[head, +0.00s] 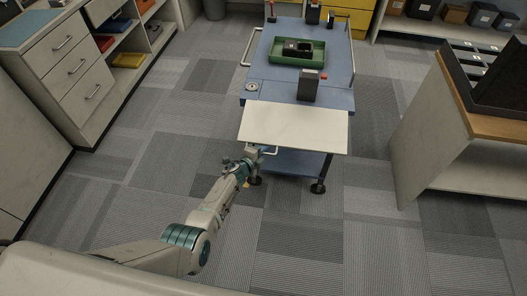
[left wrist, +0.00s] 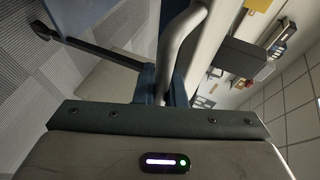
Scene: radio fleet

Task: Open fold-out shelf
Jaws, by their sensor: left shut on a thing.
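The fold-out shelf (head: 293,124) is a pale panel at the near end of a blue cart (head: 325,98). It reaches out from the cart's edge toward me; I cannot tell its exact tilt. A light bar handle (head: 271,152) shows at its near left edge. My left gripper (head: 258,151) is shut on this handle. In the left wrist view the grey handle (left wrist: 181,38) runs between the blue fingers (left wrist: 164,88), with the pale panel (left wrist: 213,42) beside it. My right gripper is not in view.
On the cart stand a green tray (head: 283,59) with dark items and a dark box (head: 309,86). White drawers (head: 72,60) are at the left. A counter with a wooden top (head: 478,110) is at the right. Carpet around the cart is clear.

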